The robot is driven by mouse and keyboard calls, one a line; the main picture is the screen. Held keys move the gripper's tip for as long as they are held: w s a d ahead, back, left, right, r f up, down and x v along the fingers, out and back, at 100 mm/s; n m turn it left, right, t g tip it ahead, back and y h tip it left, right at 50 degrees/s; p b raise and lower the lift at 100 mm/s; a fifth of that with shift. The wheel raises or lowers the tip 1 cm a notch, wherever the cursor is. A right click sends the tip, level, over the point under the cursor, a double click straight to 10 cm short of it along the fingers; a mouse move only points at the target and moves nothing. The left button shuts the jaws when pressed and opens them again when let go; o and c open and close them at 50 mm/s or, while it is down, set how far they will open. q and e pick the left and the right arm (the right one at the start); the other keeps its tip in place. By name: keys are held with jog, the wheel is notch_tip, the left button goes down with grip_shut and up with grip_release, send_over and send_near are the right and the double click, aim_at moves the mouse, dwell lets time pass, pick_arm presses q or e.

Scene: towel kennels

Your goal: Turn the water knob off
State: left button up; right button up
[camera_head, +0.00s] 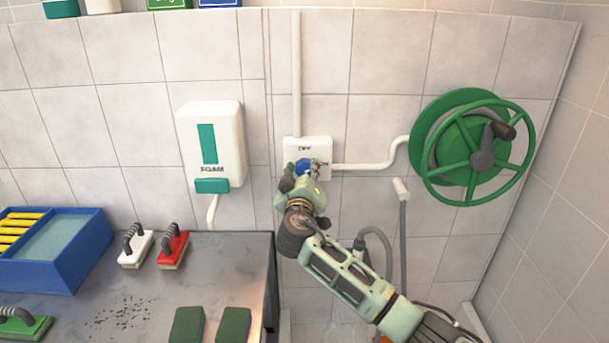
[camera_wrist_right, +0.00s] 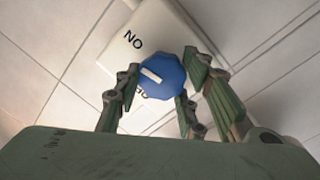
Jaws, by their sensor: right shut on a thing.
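The blue water knob (camera_head: 303,167) sits on a white wall box (camera_head: 318,145) marked OFF at the top and ON at the right. My right gripper (camera_head: 300,180) is at the box, its fingers around the knob. In the right wrist view the blue knob (camera_wrist_right: 163,77) with a white pointer mark lies between the fingers of my right gripper (camera_wrist_right: 158,88), which is shut on it. The white box (camera_wrist_right: 135,35) shows behind it with part of its lettering covered. My left gripper is not in view.
A green hose reel (camera_head: 450,145) hangs right of the box, joined by a white pipe (camera_head: 370,165). A FOAM dispenser (camera_head: 229,140) hangs to the left. A grey counter (camera_head: 225,262) at lower left holds a blue bin (camera_head: 60,275), brushes and green sponges.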

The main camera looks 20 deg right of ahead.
jog(key=n, duration=0.3)
jog(key=shift+d+r+n+t+b, duration=0.1)
jog(key=shift+r+n+t+b, duration=0.05)
jog(key=shift+n+t+b, duration=0.2)
jog(key=n, duration=0.5)
jog(key=shift+r, duration=0.2)
jog(key=n+p, duration=0.1)
jog(key=n, duration=0.3)
jog(key=shift+r+t+y, duration=0.1)
jog(key=shift+t+y, duration=0.25)
jog(key=shift+y, duration=0.05)
jog(key=shift+w+n+y+p, duration=0.1)
jog(key=shift+n+y+p, duration=0.55)
jog(key=shift+n, duration=1.4)
jog(key=shift+h, duration=0.35)
jog(key=o, duration=1)
jog(key=shift+a, duration=0.2)
jog(key=shift+o, duration=0.2)
jog(key=shift+f, duration=0.2)
